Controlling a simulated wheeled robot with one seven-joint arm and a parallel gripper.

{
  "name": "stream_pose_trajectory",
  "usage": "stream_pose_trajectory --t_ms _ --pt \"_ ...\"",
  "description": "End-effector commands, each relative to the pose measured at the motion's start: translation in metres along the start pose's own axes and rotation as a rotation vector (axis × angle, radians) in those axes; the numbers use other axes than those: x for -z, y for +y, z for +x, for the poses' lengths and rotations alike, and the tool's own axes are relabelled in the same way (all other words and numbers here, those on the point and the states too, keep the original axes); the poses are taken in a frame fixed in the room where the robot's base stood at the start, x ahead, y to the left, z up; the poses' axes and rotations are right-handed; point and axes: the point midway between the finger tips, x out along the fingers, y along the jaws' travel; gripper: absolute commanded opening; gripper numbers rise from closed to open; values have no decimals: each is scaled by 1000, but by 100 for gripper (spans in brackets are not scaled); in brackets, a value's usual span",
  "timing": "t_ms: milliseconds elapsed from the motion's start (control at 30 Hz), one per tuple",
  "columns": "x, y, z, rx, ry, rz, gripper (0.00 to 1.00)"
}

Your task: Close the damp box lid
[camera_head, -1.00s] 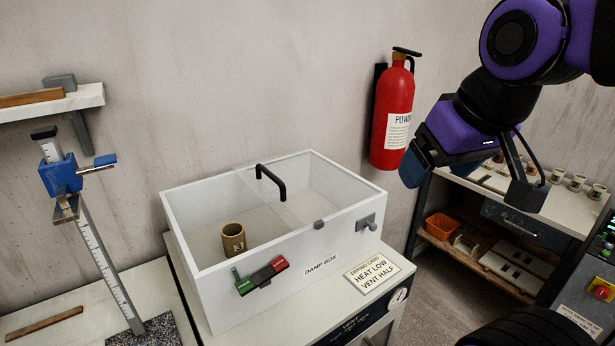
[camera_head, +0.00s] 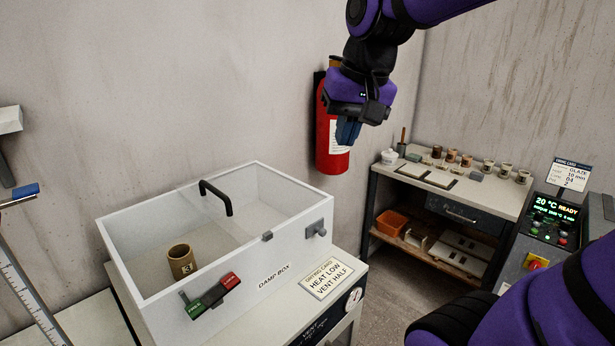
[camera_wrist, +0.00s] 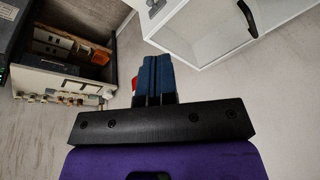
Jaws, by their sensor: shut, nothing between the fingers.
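The damp box (camera_head: 255,263) is a white open-topped box on a white cabinet. Its clear lid (camera_head: 262,192) covers the right part of the top, and the left part is uncovered. A black arched handle (camera_head: 217,197) stands at the lid's left edge. A brown cup (camera_head: 181,262) sits inside under the uncovered part. My gripper (camera_head: 347,132) is shut and empty, with blue fingers pointing down, above and to the right of the box, apart from it. In the wrist view, the shut fingers (camera_wrist: 150,65) show with the box (camera_wrist: 215,40) and handle (camera_wrist: 247,18) at upper right.
A red fire extinguisher (camera_head: 332,150) hangs on the wall, partly hidden behind my gripper. A red-and-green tag (camera_head: 212,296) and a grey latch (camera_head: 316,229) are on the box front. A shelf bench (camera_head: 450,195) with several cups stands at right, beside a control panel (camera_head: 550,225).

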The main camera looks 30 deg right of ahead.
Motion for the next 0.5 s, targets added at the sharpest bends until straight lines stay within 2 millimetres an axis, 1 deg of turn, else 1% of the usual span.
stream_pose_trajectory --t_ms 33,267,500 --pt "16 0 4 -2 -28 50 0" --pt "78 3 23 -7 -149 291 0" --pt "142 17 57 -20 -274 540 0"
